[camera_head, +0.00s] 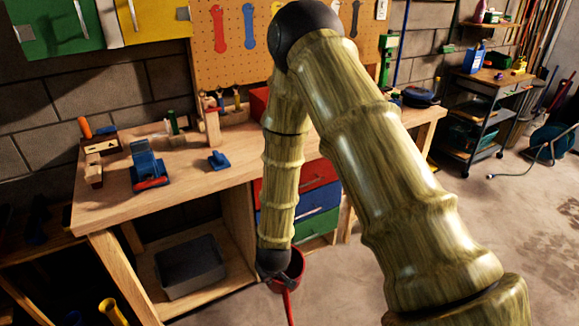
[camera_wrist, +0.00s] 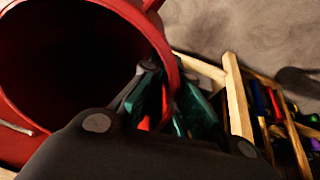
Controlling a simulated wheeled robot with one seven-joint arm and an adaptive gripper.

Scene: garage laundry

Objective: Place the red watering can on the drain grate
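The red watering can (camera_head: 296,270) shows in the head view below my arm's end, in front of the workbench drawers. A thin red part of it points down towards the bottom edge. In the wrist view the can (camera_wrist: 172,42) is large at the left, its dark round opening facing the camera. My gripper (camera_wrist: 165,112) has one finger inside the opening and one outside, with the red wall between them, so it looks shut on the rim. In the head view my arm mostly hides the gripper. I see no drain grate in either view.
A dark cart (camera_head: 488,105) stands at the back right, near a green hose (camera_head: 520,172). Concrete floor (camera_head: 480,215) at the right is largely clear.

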